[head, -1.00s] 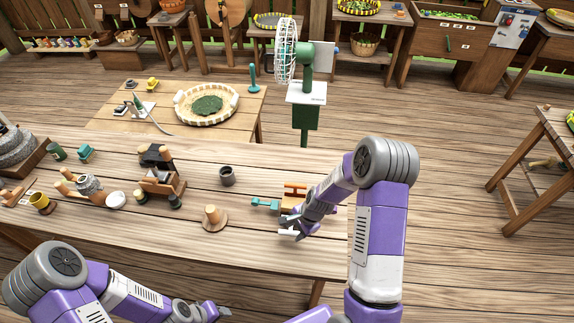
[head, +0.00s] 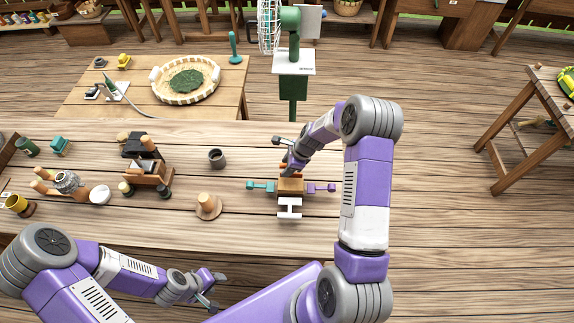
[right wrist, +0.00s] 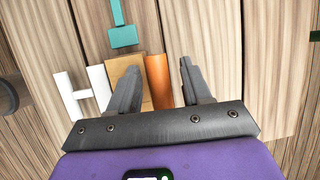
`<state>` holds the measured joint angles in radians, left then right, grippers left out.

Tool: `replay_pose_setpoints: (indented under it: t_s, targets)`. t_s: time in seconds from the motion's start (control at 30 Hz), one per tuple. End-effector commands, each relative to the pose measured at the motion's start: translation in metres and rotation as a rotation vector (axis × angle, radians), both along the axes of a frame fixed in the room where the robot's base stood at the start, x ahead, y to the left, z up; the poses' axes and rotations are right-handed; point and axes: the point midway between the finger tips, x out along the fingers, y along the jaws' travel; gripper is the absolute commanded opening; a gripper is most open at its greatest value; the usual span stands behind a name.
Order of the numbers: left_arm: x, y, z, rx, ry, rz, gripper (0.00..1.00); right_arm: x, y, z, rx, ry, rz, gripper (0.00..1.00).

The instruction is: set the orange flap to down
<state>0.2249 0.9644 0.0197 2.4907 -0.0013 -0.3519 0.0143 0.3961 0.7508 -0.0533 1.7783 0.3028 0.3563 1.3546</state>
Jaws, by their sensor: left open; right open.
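A small wooden block (head: 291,184) on the workbench carries flaps on its sides. The teal flap (head: 260,187) lies out to the left, the purple flap (head: 322,188) to the right, and the white flap (head: 290,208) toward me. The orange flap (right wrist: 158,80) is at the block's far side, mostly hidden by my right gripper in the head view; it seems raised, though its angle is hard to tell. My right gripper (right wrist: 161,70) is open, with its fingers on either side of the orange flap. My left gripper (head: 212,288) is open and empty near the bench's front edge.
A wooden peg on a round base (head: 208,205) and a dark cup (head: 217,158) stand left of the block. Several pots and wooden stands crowd the bench's left. A lower table with a round tray (head: 186,82) is behind.

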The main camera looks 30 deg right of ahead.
Motion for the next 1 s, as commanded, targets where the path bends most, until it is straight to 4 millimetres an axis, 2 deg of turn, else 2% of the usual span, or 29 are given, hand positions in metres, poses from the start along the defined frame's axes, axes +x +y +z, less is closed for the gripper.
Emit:
replay_pose_setpoints:
  t_s: [0.27, 0.6, 1.0]
  targets:
    - [0.0, -0.0001, 0.0001, 0.0, 0.0, 0.0, 0.46, 0.0007, 0.0005, -0.0019, -0.001, -0.001, 0.001, 0.48]
    - [0.0, -0.0001, 0.0001, 0.0, 0.0, 0.0, 0.46, 0.0007, 0.0004, -0.0017, -0.001, -0.001, 0.001, 0.0]
    - [0.0, -0.0001, 0.0012, 0.0, 0.0, 0.0, 0.46, -0.0005, -0.0052, -0.0013, 0.008, 0.014, -0.008, 0.0]
